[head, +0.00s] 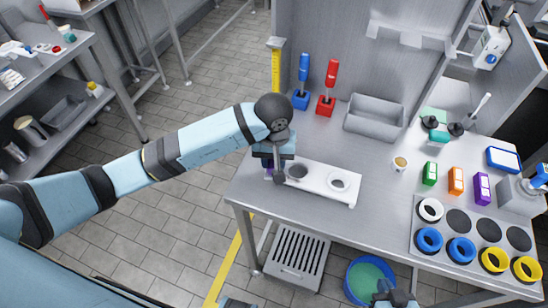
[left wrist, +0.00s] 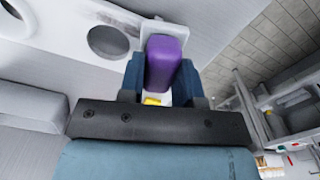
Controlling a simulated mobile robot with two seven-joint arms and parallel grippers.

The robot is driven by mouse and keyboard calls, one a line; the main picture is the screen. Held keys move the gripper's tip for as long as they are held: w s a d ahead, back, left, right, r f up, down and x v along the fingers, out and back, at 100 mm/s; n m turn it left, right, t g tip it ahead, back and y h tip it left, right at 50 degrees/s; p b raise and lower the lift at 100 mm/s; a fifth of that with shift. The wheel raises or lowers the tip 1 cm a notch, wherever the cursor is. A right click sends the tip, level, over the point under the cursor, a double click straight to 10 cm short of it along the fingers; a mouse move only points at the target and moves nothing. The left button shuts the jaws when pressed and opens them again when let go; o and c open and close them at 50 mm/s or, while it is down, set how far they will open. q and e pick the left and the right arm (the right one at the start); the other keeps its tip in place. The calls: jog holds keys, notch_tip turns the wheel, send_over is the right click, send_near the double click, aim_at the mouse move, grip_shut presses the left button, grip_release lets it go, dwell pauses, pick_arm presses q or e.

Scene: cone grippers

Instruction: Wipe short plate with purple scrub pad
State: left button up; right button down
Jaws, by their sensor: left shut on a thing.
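A white plate (head: 318,182) with two round holes lies along the front left of the metal table. In the left wrist view the plate (left wrist: 65,25) runs from the upper left, and greyish smudges show near one hole. My left gripper (head: 272,168) is at the plate's left end, shut on a purple scrub pad (left wrist: 164,62). The pad shows between the fingers in the left wrist view, over or against the plate's end; I cannot tell whether it touches. My right gripper (head: 388,294) shows only partly at the bottom edge, and its jaws are unclear.
Green, orange and purple blocks (head: 455,181) stand on the right of the table, behind a panel (head: 461,238) with coloured rings.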

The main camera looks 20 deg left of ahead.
pick_arm(q)
jog(key=shift+f, duration=0.15)
jog(key=shift+f+b, duration=0.9)
jog(key=shift+b, duration=0.1)
jog(key=shift+d, duration=0.1)
